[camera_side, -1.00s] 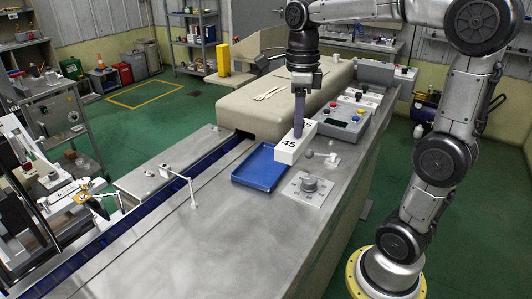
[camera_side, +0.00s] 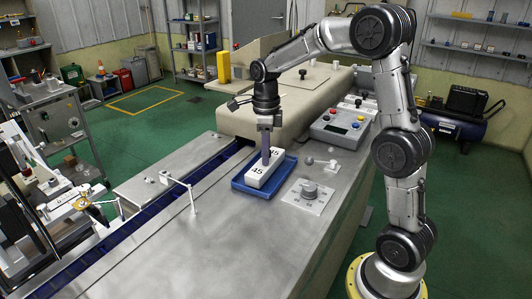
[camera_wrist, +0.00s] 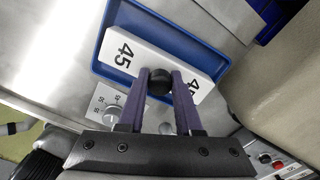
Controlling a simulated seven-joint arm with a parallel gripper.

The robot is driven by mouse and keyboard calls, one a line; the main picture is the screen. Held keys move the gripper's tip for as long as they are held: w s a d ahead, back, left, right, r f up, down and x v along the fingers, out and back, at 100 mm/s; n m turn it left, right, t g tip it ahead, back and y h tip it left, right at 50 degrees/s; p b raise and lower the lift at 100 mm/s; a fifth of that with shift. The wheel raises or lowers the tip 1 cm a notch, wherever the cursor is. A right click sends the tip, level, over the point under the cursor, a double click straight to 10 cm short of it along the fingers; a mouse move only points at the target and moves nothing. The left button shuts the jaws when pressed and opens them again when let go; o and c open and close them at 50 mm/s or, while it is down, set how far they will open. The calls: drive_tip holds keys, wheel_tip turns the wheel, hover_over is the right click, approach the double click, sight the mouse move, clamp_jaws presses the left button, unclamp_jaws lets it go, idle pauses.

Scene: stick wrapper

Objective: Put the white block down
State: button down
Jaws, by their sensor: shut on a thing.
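The white block (camera_side: 258,178) carries the black number 45 and shows over the blue tray (camera_side: 240,183), within its rim. My gripper (camera_side: 265,158) points straight down and is shut on the block's top. In the wrist view the two purple fingers (camera_wrist: 159,88) close around a dark round knob (camera_wrist: 159,82) on the block (camera_wrist: 130,58). The block lies lengthwise along the blue tray (camera_wrist: 122,17). Whether its underside touches the tray floor cannot be told.
A control box (camera_side: 341,125) with coloured buttons stands behind and right of the tray. A dial plate (camera_side: 309,196) sits to its right. A thin bent rod (camera_side: 180,183) stands to the left. The steel table (camera_side: 215,240) in front is clear.

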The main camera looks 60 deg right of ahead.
drive_tip(key=shift+f, duration=0.3)
drive_tip(key=c, duration=0.6)
unclamp_jaws()
wheel_tip(320, 180, up, 12)
drive_tip(key=f, duration=0.1)
drive_tip(key=s+a+r+n+t, duration=0.1)
drive_tip(key=s+a+r+n, duration=0.25)
drive_tip(key=s+n, duration=0.2)
drive_tip(key=s+a+f+n+t, duration=0.1)
drive_tip(key=s+a+f+n, duration=0.1)
drive_tip(key=s+n, duration=0.3)
drive_tip(key=s+a+f+n+t, duration=0.2)
drive_tip(key=s+n, duration=0.3)
drive_tip(key=n, duration=0.6)
drive_tip(key=s+a+f+n+t, duration=0.1)
drive_tip(key=s+a+f+n, duration=0.2)
drive_tip(key=s+n, duration=0.3)
drive_tip(key=shift+a+f+n+t, duration=0.15)
drive_tip(key=shift+a+n, duration=0.25)
drive_tip(key=shift+n, duration=0.4)
drive_tip(key=shift+a+f+n+t, duration=0.15)
drive_tip(key=shift+a+n, duration=0.2)
drive_tip(key=shift+n, duration=0.4)
